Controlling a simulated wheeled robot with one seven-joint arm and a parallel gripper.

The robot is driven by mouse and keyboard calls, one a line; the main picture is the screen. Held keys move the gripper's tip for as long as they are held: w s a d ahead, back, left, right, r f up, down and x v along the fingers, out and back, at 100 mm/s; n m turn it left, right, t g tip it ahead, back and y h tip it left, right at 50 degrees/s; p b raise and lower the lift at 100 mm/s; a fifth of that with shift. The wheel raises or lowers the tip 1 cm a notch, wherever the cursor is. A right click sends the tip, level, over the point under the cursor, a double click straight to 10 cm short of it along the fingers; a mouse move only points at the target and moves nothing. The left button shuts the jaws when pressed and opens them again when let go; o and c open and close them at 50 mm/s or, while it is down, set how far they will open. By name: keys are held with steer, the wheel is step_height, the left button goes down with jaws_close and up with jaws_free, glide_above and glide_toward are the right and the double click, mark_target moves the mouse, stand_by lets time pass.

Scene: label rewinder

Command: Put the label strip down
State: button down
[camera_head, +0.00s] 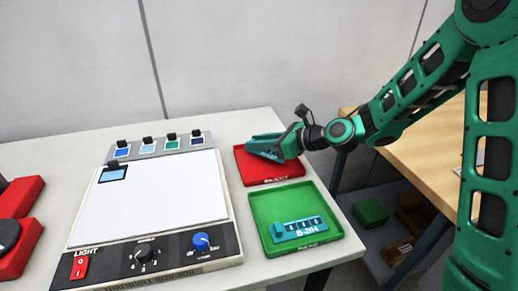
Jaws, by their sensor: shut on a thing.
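My gripper (275,146) reaches in from the right and is low over the red tray (240,178). It is shut on a teal piece (262,146), which seems to be a label strip. The gripper hides much of it, and its colour blends with the gripper. I cannot tell whether it touches the tray floor.
A light box with a white panel (155,199) and knobs fills the middle of the table. Behind it is a rack of framed slides (160,147). Red objects (20,197) stand at the left edge. A wooden table (428,150) is on the right, beyond a gap.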

steer(key=shift+f, duration=1.2)
steer(key=shift+f, duration=0.1)
steer(key=c, duration=1.5)
jaws_free()
steer(key=shift+c, duration=0.2)
steer(key=v, duration=1.2)
steer(key=shift+s, duration=0.1)
